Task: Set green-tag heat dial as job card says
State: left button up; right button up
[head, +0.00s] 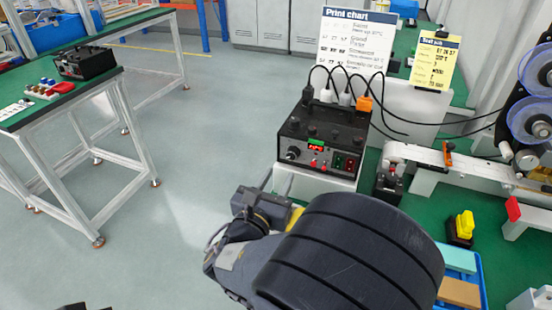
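A black control box (322,140) stands on a white stand at the centre. Its front has a knob with a pale mark (293,153), a small lit display (316,144) and red and green controls. Several dark knobs sit on its top. I cannot make out a green tag. The yellow job card (434,62) stands behind at the right; its small print is hard to read. A dark piece at the bottom left edge may be my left gripper (70,307).
A white print chart (355,46) stands behind the box. Black cables with white and orange plugs (364,103) rise from the box's back. A yellow-topped switch (464,226) and a blue tray (484,290) are at the right. A green-topped table (100,80) stands left, across open floor.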

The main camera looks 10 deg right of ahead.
aim_at(291, 158)
jog(key=x, duration=0.7)
jog(key=shift+d+b, duration=0.15)
jog(key=shift+b, duration=0.15)
jog(key=shift+c, duration=0.4)
jog(key=c, duration=0.6)
jog(key=shift+f+m, duration=0.1)
jog(key=shift+m, duration=0.2)
